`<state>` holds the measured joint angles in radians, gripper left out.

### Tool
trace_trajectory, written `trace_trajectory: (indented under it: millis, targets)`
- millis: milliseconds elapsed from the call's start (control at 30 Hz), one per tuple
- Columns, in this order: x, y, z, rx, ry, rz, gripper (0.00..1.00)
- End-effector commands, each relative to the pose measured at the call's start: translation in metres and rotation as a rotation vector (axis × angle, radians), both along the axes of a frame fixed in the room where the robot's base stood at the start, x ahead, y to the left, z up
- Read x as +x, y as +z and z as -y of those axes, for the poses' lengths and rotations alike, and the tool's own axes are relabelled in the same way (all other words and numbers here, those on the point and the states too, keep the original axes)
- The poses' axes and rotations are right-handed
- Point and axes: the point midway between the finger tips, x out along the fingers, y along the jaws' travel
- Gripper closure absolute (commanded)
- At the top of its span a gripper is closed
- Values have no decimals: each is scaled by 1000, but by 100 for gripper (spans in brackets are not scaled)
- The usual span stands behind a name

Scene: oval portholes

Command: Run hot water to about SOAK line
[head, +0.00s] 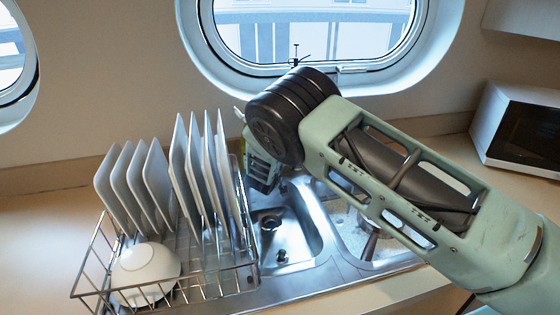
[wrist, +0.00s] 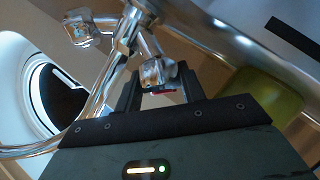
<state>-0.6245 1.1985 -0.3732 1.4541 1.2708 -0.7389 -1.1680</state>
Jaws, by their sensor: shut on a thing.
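My gripper (wrist: 157,88) is shut on a clear tap knob (wrist: 158,72), which has a red mark at its lower edge. A second clear knob (wrist: 80,28) stands apart to the upper left, and the chrome tap spout (wrist: 102,95) curves down beside my gripper. In the head view my gripper (head: 262,178) is over the back of the sink, and my arm hides most of the tap. The left basin (head: 305,240) shows a drain and no clear water. The right basin (head: 395,262) is partly hidden by my arm. I cannot make out a SOAK line.
A wire dish rack (head: 252,268) with several upright plates (head: 155,180) and a white bowl (head: 143,268) stands left of the sink. A microwave (head: 490,105) is at right. A yellow-green object (wrist: 265,98) is near my gripper.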

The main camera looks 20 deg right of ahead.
Motion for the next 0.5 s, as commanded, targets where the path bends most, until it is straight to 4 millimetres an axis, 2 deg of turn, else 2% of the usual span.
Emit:
trace_trajectory:
  millis: [400, 433, 500]
  targets:
    - [0, 0, 0, 2, -5, 5, 83]
    - [0, 0, 0, 2, -5, 5, 58]
    - [0, 0, 0, 2, -5, 5, 39]
